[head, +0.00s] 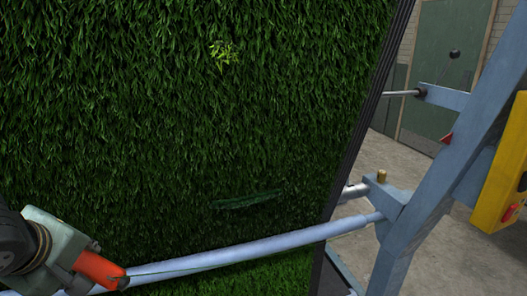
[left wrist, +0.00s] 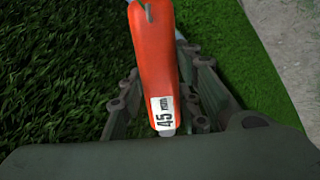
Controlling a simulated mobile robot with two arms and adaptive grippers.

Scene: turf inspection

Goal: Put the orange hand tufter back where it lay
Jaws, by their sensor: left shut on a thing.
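The orange hand tufter (left wrist: 153,55) is between the fingers of my left gripper (left wrist: 160,105) in the left wrist view. It has a white label marked 45, and the fingers are shut on it. In the head view the orange tufter (head: 100,268) sticks out at the lower left from my left gripper (head: 78,262), in front of the grass and close to a pale blue bar. I cannot tell whether it touches the bar. A thin green strand runs from its tip toward the right. My right gripper is not in view.
An upright sheet of green turf (head: 180,110) fills most of the head view, with a light weed (head: 222,55) and a dark slit (head: 250,200). A pale blue roller bar (head: 250,252) crosses below. A blue frame (head: 440,150) with a yellow box (head: 505,170) stands right.

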